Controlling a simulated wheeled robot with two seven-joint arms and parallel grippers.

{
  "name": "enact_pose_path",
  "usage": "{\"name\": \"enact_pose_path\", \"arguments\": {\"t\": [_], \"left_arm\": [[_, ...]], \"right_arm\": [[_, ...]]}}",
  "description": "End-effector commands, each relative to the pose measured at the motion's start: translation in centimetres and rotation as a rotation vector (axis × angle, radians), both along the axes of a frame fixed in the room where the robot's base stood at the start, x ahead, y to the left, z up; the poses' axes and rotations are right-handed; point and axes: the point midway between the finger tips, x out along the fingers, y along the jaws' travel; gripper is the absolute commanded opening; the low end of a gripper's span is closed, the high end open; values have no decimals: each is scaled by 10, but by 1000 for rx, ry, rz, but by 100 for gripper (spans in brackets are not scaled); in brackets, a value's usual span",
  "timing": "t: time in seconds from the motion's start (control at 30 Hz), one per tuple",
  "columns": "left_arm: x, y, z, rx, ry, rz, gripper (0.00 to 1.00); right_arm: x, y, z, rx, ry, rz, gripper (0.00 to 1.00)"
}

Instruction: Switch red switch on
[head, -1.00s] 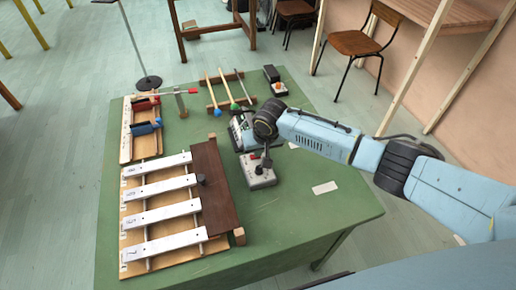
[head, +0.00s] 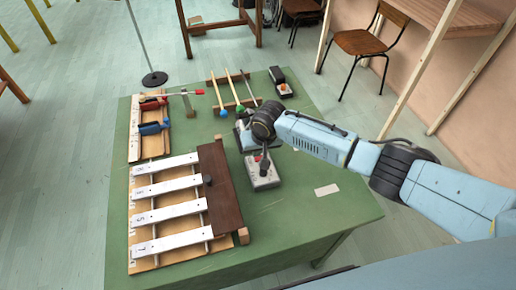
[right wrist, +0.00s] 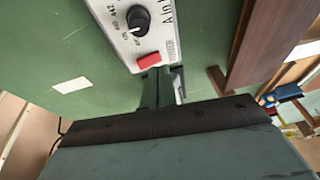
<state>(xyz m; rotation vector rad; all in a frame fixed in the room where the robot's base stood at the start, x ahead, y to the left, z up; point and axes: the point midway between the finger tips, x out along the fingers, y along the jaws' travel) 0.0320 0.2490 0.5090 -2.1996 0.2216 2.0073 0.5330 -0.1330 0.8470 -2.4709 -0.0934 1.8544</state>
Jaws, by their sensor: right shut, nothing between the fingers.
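The red switch (right wrist: 149,61) is a small red rocker on a light grey control box (right wrist: 140,30), seen in the right wrist view beside a black dial (right wrist: 138,17). In the head view the same grey box (head: 263,181) sits on the green table, right of the wooden bars. My right gripper (head: 264,165) points down over the box, fingers shut and empty. In the right wrist view its fingertips (right wrist: 162,78) are close to the switch's lower edge; I cannot tell whether they touch it. The switch's on or off position is unclear. My left gripper is not in view.
A xylophone-like frame with white bars (head: 168,212) and a brown board (head: 218,185) stand left of the box. Red and blue clamps (head: 152,128) and several sticks (head: 235,90) lie farther back. The green table (head: 310,225) is mostly clear at front right.

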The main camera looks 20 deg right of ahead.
Motion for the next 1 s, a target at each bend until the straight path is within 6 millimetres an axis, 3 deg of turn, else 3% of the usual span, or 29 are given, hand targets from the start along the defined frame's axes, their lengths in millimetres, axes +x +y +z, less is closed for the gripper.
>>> {"name": "enact_pose_path", "arguments": {"t": [0.03, 0.17, 0.6, 0.8, 1.0], "left_arm": [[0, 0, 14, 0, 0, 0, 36], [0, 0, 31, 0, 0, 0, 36], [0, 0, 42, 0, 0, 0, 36], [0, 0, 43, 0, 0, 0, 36], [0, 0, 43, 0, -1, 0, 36]], "right_arm": [[0, -2, 13, 0, -1, -2, 0], [1, -4, 28, -3, -6, -4, 0], [-21, -18, 102, -5, -10, -3, 0], [-25, -21, 117, -6, -9, -6, 0], [-26, -21, 118, -6, -9, -6, 0]]}}
